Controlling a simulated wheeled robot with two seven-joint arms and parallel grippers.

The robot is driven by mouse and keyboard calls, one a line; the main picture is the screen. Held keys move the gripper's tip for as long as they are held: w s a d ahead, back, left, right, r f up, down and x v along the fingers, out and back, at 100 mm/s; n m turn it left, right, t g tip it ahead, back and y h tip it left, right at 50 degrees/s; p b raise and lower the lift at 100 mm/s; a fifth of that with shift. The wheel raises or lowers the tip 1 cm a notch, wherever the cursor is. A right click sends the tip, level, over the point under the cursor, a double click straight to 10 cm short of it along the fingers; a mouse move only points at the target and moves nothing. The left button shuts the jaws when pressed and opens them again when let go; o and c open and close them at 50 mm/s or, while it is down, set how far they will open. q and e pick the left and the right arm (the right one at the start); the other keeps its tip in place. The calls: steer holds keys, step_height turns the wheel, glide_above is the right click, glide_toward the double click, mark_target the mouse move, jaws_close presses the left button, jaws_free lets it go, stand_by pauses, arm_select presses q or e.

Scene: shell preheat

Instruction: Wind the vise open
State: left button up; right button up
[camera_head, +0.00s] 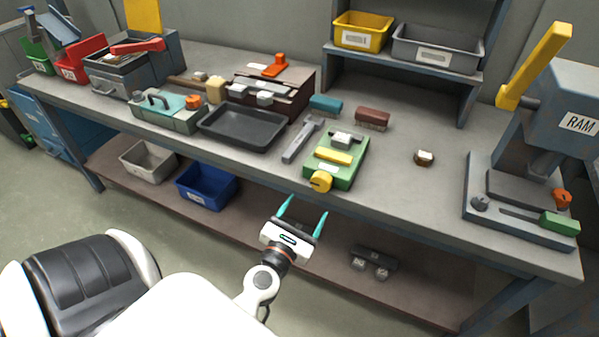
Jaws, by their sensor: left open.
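A green block-like fixture (345,172) sits near the bench's front edge at centre; it looks like the vise. A round yellow knob (321,181) is on its front end, and a yellow bar and a grey block lie across its top. Whether its jaws are apart is too small to tell. My left gripper (303,214) is open and empty, with its two teal fingertips apart. It is in front of the bench edge, nearer to me than the yellow knob and not touching it. My right gripper is not in view.
A grey wrench-like tool (302,140) and a dark tray (243,128) lie left of the green fixture. Teal (326,104) and brown (373,117) brushes lie behind it. A press marked RAM (520,200) stands at right. The bench between fixture and press is mostly clear.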

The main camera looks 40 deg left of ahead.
arm_select(q)
steer(key=shift+b+v, duration=0.35)
steer(key=shift+v, duration=1)
steer(key=s+d+f+m+g+h+p, duration=0.1)
steer(key=s+d+f+m+g+h, duration=0.15)
steer(key=f+m, duration=0.6)
steer(key=s+d+f+m+g+h, duration=0.15)
steer(key=d+f+m, duration=0.3)
steer(key=f, duration=0.75)
steer(key=s+d+f+m+g+h+p, duration=0.1)
steer(key=s+d+f+m+g, duration=0.15)
steer(key=f+m, duration=0.6)
steer(key=s+a+f+m+g, duration=0.2)
steer(key=s+f+m+g, duration=0.3)
steer(key=s+f+m, duration=0.3)
steer(key=s+a+f+m+g+y, duration=0.1)
steer(key=s+f+m+g, duration=0.4)
steer(key=s, duration=1.2)
step_height(320, 180, down, 5)
steer(key=a+m, duration=0.1)
steer(key=m, duration=0.2)
steer(key=shift+s+m+p, duration=0.3)
steer(key=shift+s+m, duration=0.05)
